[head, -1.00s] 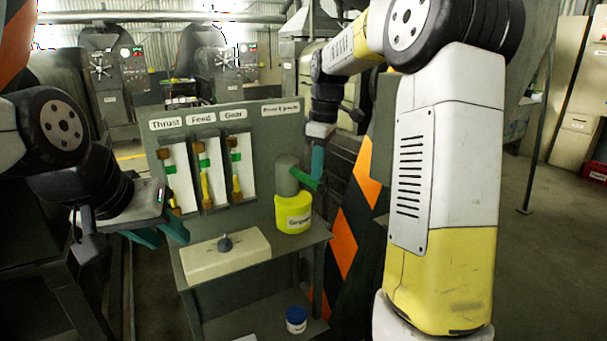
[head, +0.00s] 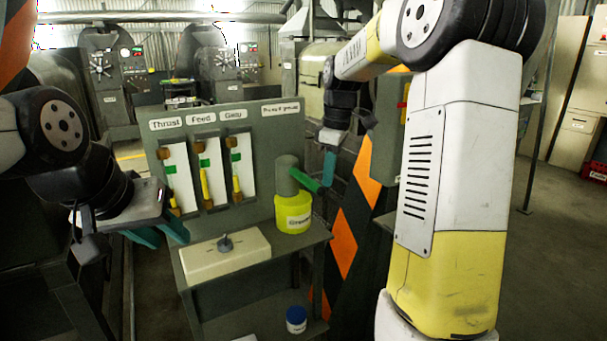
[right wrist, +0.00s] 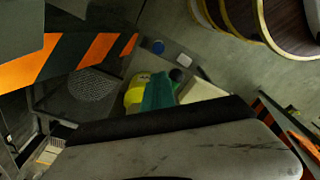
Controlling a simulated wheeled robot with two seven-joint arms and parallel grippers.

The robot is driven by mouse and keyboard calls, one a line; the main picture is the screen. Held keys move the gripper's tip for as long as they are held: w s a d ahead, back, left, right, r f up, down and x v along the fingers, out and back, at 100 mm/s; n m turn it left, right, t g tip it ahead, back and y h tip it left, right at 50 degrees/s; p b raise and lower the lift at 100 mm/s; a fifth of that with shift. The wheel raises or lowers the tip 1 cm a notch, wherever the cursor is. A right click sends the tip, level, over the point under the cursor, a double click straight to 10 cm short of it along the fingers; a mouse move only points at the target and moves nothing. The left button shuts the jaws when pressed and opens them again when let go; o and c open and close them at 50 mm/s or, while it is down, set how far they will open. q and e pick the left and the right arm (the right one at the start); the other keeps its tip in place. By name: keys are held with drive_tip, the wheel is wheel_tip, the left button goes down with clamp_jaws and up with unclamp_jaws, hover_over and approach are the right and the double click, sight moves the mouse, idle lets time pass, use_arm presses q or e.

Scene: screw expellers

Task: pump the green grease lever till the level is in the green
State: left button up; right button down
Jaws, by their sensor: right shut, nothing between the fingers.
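The green lever (head: 304,180) sticks out to the right from the grey pump (head: 287,172) above the yellow grease pot (head: 293,212). My right gripper (head: 328,168) is shut and empty beside the lever's outer end; I cannot tell whether they touch. Its teal fingers (right wrist: 160,92) hang over the yellow pot (right wrist: 137,92) in the right wrist view. Three gauges, Thrust (head: 188,190), Feed (head: 213,185) and Gear (head: 243,180), each show a green band and yellow below; exact levels are too small to read. My left gripper (head: 158,236) is open and empty, left of the bench.
A pale box with a dark knob (head: 225,254) sits on the bench (head: 280,248). A blue-lidded tub (head: 296,319) stands on the shelf beneath. An orange and black striped post (head: 342,235) rises just right of the pump. Machines stand behind the panel.

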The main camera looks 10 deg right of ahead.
wheel_tip(320, 180, up, 8)
drive_tip(key=shift+s+d+f, duration=0.15)
drive_tip(key=shift+s+d, duration=0.05)
drive_tip(key=shift+d, duration=0.15)
idle(0.4)
idle(0.4)
drive_tip(key=s+a+f+m+t, duration=0.2)
drive_tip(key=s+m, duration=0.3)
drive_tip(key=s, duration=0.6)
drive_tip(key=s+a+f+m+t+y, duration=0.1)
drive_tip(key=s+a+f+m+t, duration=0.2)
drive_tip(key=s+m, duration=0.3)
drive_tip(key=s, duration=0.5)
drive_tip(key=shift+s+m+t, duration=0.3)
drive_tip(key=shift+s, duration=0.1)
